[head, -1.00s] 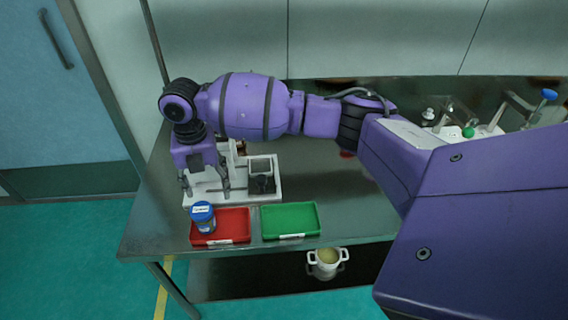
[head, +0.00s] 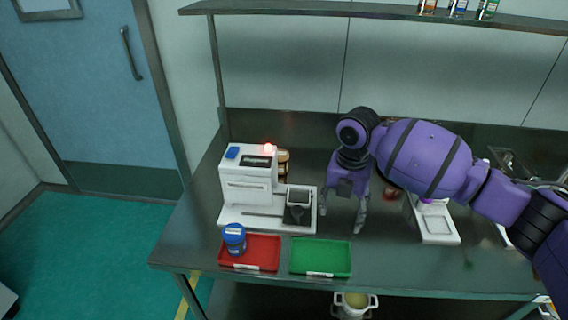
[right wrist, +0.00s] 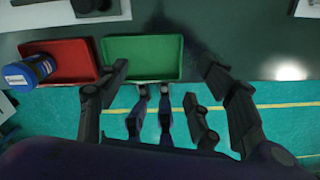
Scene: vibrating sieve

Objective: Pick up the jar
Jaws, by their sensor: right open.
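A jar with a blue lid and white label (head: 234,238) stands upright at the left part of the red tray (head: 262,264). In the right wrist view the jar (right wrist: 30,72) shows at the left edge. My right gripper (head: 344,229) is open and empty, with its fingers pointing down. It is to the right of the jar, over the bench behind the green tray. In the right wrist view its two fingers (right wrist: 166,72) are wide apart with the green tray between them. My left gripper is not in view.
The green tray (head: 320,271) is empty, right of the red tray. A white machine (head: 247,190) with a lit red light stands behind the trays. A white device (head: 438,225) is to the right. A pot (head: 352,304) sits under the bench.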

